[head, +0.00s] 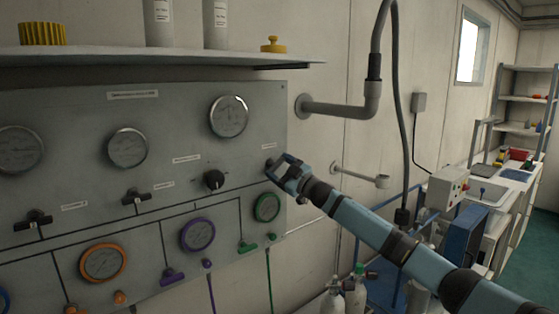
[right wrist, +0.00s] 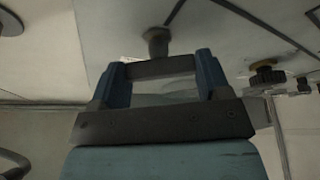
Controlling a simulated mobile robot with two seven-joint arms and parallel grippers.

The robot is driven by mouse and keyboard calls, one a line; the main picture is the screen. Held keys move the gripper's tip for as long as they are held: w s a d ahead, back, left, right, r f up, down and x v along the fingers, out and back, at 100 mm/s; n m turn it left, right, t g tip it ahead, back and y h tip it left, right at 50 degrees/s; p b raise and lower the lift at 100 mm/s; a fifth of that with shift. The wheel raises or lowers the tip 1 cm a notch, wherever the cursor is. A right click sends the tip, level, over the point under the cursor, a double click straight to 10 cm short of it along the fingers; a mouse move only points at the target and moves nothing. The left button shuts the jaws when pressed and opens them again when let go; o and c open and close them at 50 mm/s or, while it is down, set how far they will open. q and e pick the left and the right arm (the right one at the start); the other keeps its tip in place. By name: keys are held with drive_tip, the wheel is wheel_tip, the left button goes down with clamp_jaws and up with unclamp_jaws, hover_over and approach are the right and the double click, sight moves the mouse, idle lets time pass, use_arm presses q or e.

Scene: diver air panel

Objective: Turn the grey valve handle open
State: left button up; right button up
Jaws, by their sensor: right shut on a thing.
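My right gripper (head: 281,166) reaches the right edge of the grey panel (head: 262,100), below and right of the rightmost upper gauge. It is shut on the grey valve handle (head: 269,163), which is mostly hidden there by the fingers. In the right wrist view the grey handle (right wrist: 158,68) is a flat bar lying crosswise between the two blue fingers of the gripper (right wrist: 156,80). Its dark stem (right wrist: 156,40) runs up to the panel face. My left gripper is not in view.
A black knob (head: 214,180) sits left of the gripper, and a green-ringed gauge (head: 267,207) is just below. A shelf (head: 160,57) juts out above the panel. A grey pipe (head: 340,109) and a hanging hose (head: 405,130) are to the right.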

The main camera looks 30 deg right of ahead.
drive_tip(key=n+p, duration=0.1)
drive_tip(key=n, duration=0.1)
drive_tip(key=n+g+y+p, duration=0.1)
drive_tip(key=shift+d+r+n, duration=0.1)
drive_tip(key=shift+r+n, duration=0.2)
drive_tip(key=shift+n, duration=0.1)
drive_tip(key=shift+n+g+y+p, duration=0.3)
drive_tip(key=shift+n+g+p, duration=0.2)
drive_tip(key=shift+n+p, duration=0.55)
drive_tip(key=n+g+p, duration=0.1)
drive_tip(key=n+p, duration=0.1)
drive_tip(key=n, duration=0.1)
drive_tip(key=shift+f+n+g+p, duration=0.1)
drive_tip(key=shift+n+g+p, duration=0.3)
drive_tip(key=shift+n+p, duration=0.25)
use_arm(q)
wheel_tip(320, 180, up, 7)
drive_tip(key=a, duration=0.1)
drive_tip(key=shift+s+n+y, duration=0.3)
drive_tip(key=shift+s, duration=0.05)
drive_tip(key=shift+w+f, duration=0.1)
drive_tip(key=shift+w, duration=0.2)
use_arm(e)
drive_tip(key=o, duration=0.9)
